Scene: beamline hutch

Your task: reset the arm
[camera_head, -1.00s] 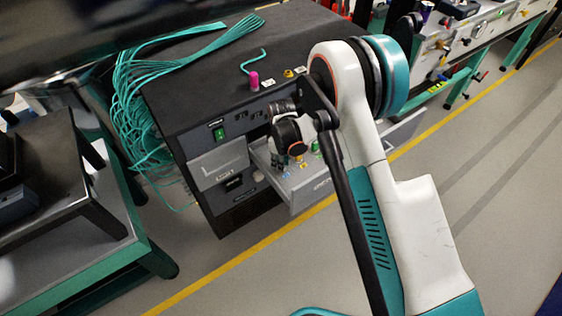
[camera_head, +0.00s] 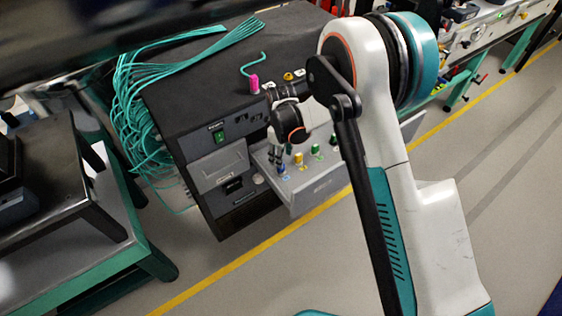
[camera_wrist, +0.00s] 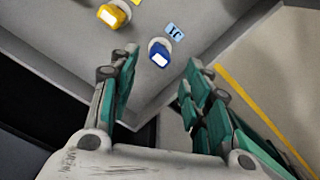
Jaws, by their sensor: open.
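My gripper (camera_wrist: 160,72) is open, with its two green-padded fingers spread and nothing between them in the wrist view. It is above the front corner of an open grey drawer (camera_head: 318,188). A blue plug (camera_wrist: 160,54) stands in the drawer just beyond the fingertips, apart from them as far as I can see. A yellow plug (camera_wrist: 113,15) stands farther to the left. In the head view my white and teal arm reaches over the drawer, and its wrist hides part of the cabinet front. The fingers are small and partly hidden there.
The drawer belongs to a black cabinet (camera_head: 185,90). A green plug (camera_head: 317,150) also stands in the drawer. A pink plug (camera_head: 254,83) with a teal cable stands on the cabinet top. Teal cables (camera_head: 130,100) hang at its left. A bench (camera_head: 110,260) stands left; floor at right is clear.

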